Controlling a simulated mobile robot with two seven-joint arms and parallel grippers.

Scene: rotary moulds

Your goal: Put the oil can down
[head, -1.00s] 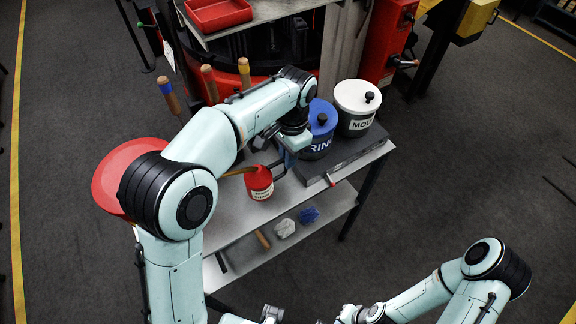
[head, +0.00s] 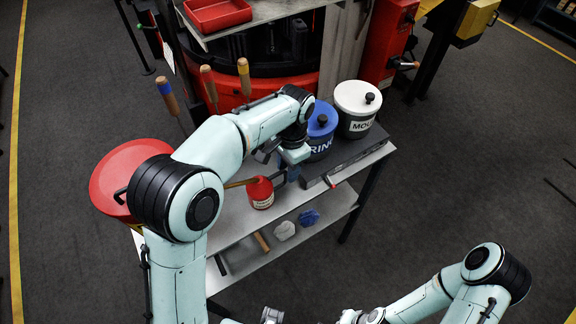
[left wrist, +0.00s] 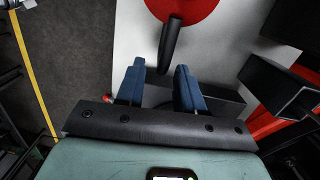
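The red oil can (head: 260,193) with a pale label, brass spout and black handle stands upright on the grey table (head: 225,215), near its front edge. In the left wrist view its round red top (left wrist: 190,8) is cut off by the upper edge, and its black handle (left wrist: 170,42) points toward me. My left gripper (head: 289,172) is just right of the can at the handle. In the left wrist view its blue fingers (left wrist: 160,68) are spread, with the handle's end between them and a gap showing on the left.
A blue lidded pot (head: 321,122) and a white lidded pot (head: 357,98) stand on a dark slab (head: 340,165) at right. Wooden-handled tools (head: 209,84) stand behind. The lower shelf (head: 325,212) holds rags.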

